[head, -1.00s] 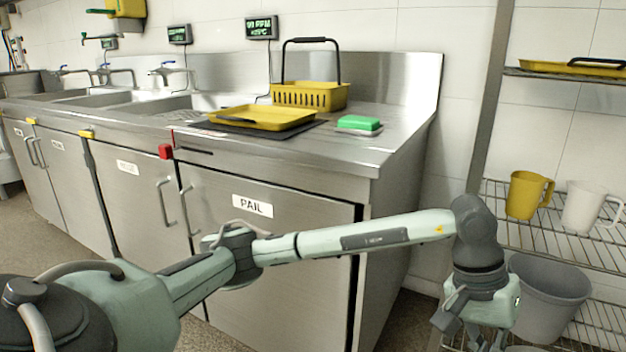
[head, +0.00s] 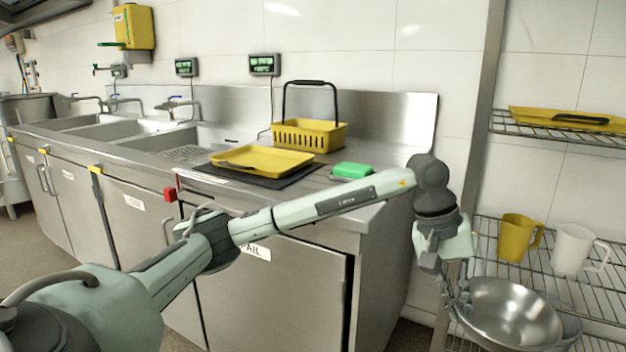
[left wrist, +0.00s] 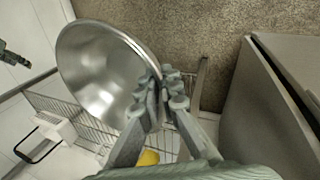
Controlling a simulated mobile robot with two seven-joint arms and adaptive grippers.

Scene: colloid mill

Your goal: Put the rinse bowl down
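The rinse bowl (head: 510,310) is a shiny steel bowl at the lower right of the head view, in front of the wire rack. My left gripper (head: 464,298) is shut on its near-left rim and holds it tilted, apart from the counter. In the left wrist view the bowl (left wrist: 98,68) hangs left of the fingertips (left wrist: 160,95), its rim between them. What lies beneath the bowl is partly hidden. A dark greenish shape at the left edge of the left wrist view looks like my right gripper (left wrist: 14,57); it is too small to read.
The wire rack (head: 560,275) carries a yellow jug (head: 518,238) and a white jug (head: 578,250). The steel counter (head: 350,205) holds a yellow tray (head: 262,160), a yellow basket (head: 308,136) and a green sponge (head: 353,170).

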